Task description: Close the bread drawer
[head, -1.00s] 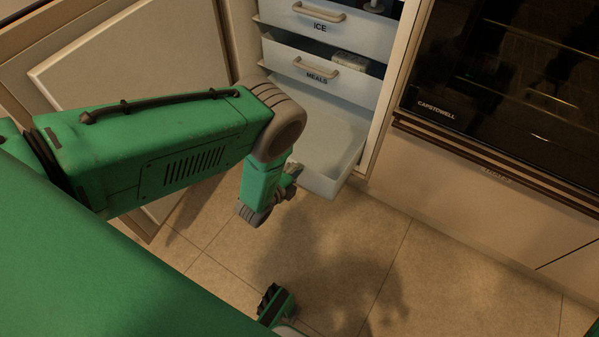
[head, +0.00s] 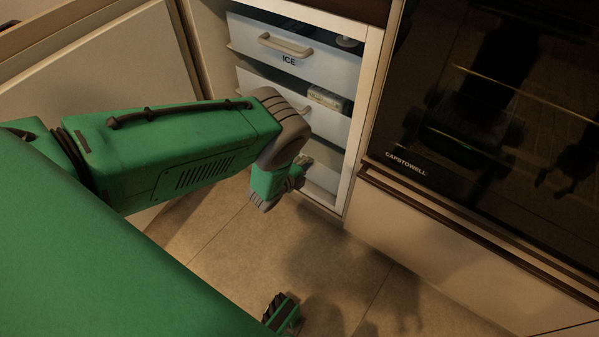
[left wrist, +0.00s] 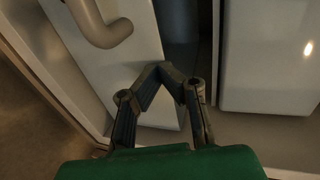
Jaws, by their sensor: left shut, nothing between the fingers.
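The freezer compartment holds a stack of white drawers. In the head view the lowest drawer (head: 324,177) shows only in part beside my gripper, and no label is readable on it. I cannot confirm that it is the bread drawer. My left gripper (head: 301,169) is at the front of this lower part, its wrist hiding much of it. In the left wrist view the gripper (left wrist: 162,68) is shut and empty, its fingertips in front of a white drawer front (left wrist: 88,62) with a grey handle (left wrist: 103,28). Contact cannot be told.
Above are the ICE drawer (head: 295,55) and a middle drawer (head: 318,122) holding a small package (head: 328,98), partly behind my arm. An open door (head: 95,70) stands left. A dark glass-fronted appliance (head: 480,100) is right. The floor (head: 340,270) in front is clear.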

